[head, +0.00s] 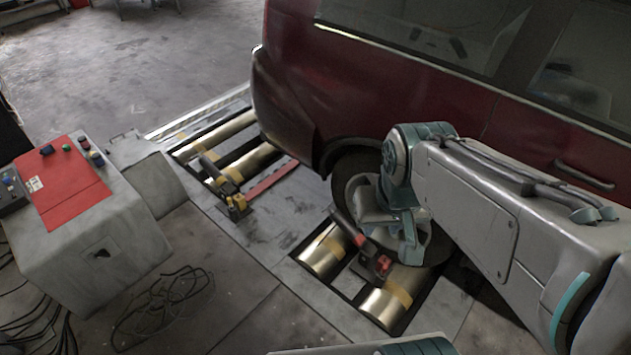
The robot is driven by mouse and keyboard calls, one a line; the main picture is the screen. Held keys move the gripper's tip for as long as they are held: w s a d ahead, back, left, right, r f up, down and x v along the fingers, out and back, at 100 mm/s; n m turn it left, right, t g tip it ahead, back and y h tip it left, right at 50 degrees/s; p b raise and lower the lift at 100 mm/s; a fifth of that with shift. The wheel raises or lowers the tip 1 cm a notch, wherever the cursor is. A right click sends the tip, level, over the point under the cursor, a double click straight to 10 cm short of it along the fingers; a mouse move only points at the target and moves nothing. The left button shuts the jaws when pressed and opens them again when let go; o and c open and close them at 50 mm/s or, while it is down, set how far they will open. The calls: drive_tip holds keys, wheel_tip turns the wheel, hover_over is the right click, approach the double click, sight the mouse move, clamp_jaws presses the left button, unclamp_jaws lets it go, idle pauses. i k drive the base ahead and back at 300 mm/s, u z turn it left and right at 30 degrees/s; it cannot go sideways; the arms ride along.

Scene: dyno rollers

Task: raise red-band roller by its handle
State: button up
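The red-band roller assembly sits in the floor frame beside the van's wheel. Its dark handle (346,226) slants up to the left, with a red band (361,241) near its lower end and a red fitting (383,264) at its base. Brass-coloured rollers (321,258) lie to either side, one of them nearer the front (386,306). My arm comes in from the right, and my gripper (370,215) is beside the upper part of the handle, close to the wheel. Its fingers are largely hidden by my wrist, so I cannot tell whether they touch the handle.
A dark red van (370,95) stands close behind my arm. A second roller set with a yellow-marked lever (236,205) lies farther left. A grey console with a red panel (68,195) stands at left. Loose black cable (165,305) lies on the floor.

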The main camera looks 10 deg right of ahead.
sight(357, 238)
drive_tip(key=u, duration=0.55)
drive_tip(key=k, duration=0.6)
drive_tip(key=u, duration=0.75)
drive_tip(key=i, duration=1.1)
drive_tip(key=z, duration=0.5)
drive_tip(key=i, duration=0.85)
drive_tip(key=z, duration=1.2)
drive_tip(key=i, duration=0.4)
drive_tip(key=z, duration=0.4)
